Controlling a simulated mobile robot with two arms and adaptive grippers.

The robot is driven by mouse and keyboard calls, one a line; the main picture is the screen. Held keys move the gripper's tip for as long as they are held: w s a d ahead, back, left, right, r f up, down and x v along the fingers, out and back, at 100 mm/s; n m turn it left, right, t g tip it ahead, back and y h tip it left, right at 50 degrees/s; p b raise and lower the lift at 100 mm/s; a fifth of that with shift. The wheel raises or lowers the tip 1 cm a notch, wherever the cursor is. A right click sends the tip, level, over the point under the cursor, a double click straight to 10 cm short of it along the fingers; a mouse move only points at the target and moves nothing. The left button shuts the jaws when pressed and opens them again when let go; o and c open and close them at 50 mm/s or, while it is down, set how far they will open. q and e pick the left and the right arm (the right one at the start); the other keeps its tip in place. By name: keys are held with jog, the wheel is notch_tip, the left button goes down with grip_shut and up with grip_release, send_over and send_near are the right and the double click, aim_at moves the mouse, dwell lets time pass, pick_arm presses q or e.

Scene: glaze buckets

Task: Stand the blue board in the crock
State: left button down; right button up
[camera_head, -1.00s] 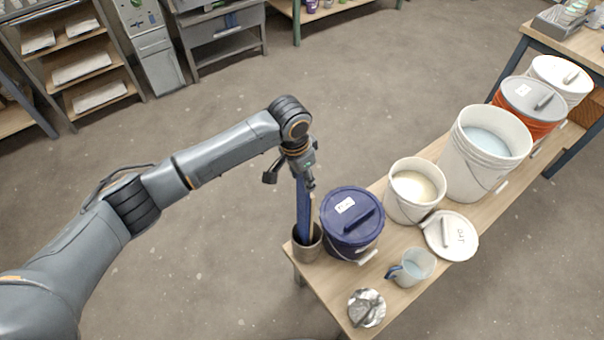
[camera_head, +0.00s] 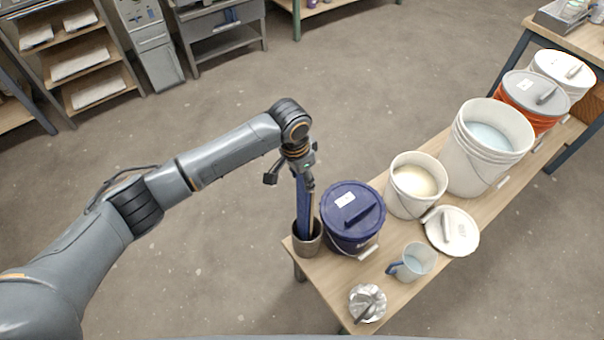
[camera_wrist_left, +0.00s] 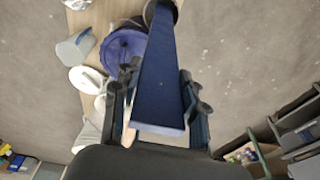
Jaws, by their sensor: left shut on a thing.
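The blue board (camera_head: 304,205) is upright, its lower end inside the mouth of the grey-brown crock (camera_head: 307,242) at the table's near left corner. My left gripper (camera_head: 303,178) is above the crock, shut on the upper part of the board. In the left wrist view the blue board (camera_wrist_left: 160,75) runs away from between the fingers (camera_wrist_left: 158,108) to the crock (camera_wrist_left: 168,8). Whether its lower end touches the crock's bottom is hidden. A thin wooden stick (camera_head: 312,208) also stands in the crock, beside the board. My right gripper is not in view.
A blue lidded bucket (camera_head: 352,218) stands close to the crock's right. Farther along the table (camera_head: 330,285) are an open cream bucket (camera_head: 416,184), a white lid (camera_head: 452,231), a measuring jug (camera_head: 413,262) and a big white bucket (camera_head: 486,146). A silvery round object (camera_head: 367,303) lies at the front.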

pick_arm(q)
jog(key=shift+f+b, duration=0.8)
jog(key=shift+f, duration=0.95)
jog(key=c, duration=0.7)
grip_release()
jog(key=shift+r, duration=0.1)
jog(key=shift+o, duration=0.2)
jog(key=shift+c, duration=0.3)
